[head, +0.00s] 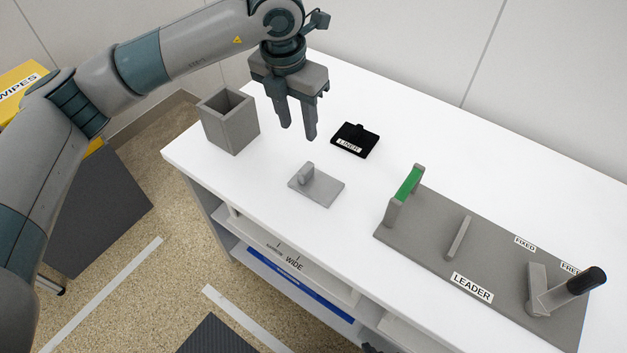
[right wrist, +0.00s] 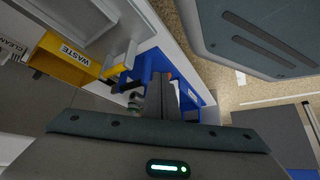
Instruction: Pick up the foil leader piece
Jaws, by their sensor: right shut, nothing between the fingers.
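A light grey flat piece with a small upright tab (head: 322,188) lies on the white table, left of the middle; it looks like the foil leader piece, though it bears no label. My left gripper (head: 297,132) hangs in the head view with its fingers pointing down, apart and empty. In the picture it is above and slightly left of the piece, not touching it. My right gripper (right wrist: 162,82) shows in the right wrist view, its fingers together and empty. The piece does not show in that view.
A grey open box (head: 232,128) stands left of the piece. A black block labelled LINER (head: 358,138) lies behind it.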

